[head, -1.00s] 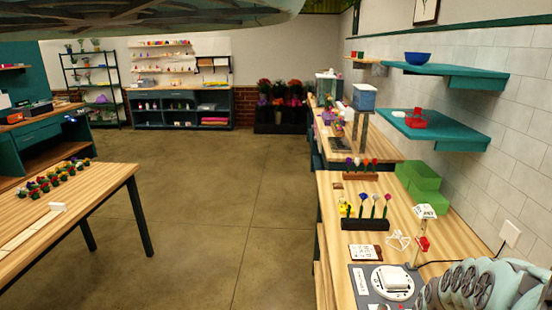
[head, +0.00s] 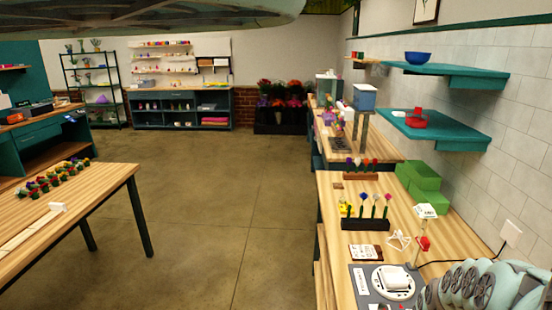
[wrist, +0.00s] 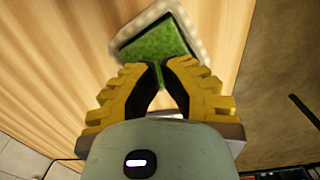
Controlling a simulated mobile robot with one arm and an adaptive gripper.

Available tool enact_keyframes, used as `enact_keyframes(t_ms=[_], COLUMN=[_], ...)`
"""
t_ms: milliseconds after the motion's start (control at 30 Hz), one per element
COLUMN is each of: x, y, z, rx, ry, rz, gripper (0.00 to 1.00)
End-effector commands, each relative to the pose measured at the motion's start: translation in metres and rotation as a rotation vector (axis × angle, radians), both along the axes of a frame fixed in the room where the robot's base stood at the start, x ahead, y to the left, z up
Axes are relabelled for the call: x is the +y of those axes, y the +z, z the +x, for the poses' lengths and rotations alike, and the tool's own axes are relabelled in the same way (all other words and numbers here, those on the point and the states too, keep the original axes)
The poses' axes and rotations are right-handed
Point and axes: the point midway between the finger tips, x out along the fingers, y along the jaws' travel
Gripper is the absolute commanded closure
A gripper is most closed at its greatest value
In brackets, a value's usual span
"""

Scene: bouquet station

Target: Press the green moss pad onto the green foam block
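In the wrist view, a green textured square (wrist: 158,42) with a dark edge lies inside a white beaded rim (wrist: 196,30) over pale wood. I cannot tell whether this square is the moss pad or the foam block. My gripper (wrist: 159,66) has yellow ribbed fingers with dark inner pads. Its fingertips come close together and overlap the near edge of the green square in the picture. Whether they touch or hold anything is unclear. The gripper is not visible in the head view. Plain green blocks (head: 421,176) are stacked against the wall on the right bench there.
The right bench (head: 340,240) carries a dark rack of flowers (head: 365,224), a round white plate (head: 383,285) on a grey base, and a white stand with a red part (head: 423,243). Teal shelves (head: 432,130) jut out above. The floor left of the bench is clear.

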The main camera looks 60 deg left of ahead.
Motion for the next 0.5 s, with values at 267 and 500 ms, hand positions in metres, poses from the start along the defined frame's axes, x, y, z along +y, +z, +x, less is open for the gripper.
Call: enact_keyframes(t_ms=[267, 500], x=[-0.0003, -0.0004], y=[-0.0039, -0.0066], z=[0.0, 0.0002], rx=[0.0, 0.0], ry=[-0.001, -0.001], rz=[0.0, 0.0], gripper=[1.0, 1.0])
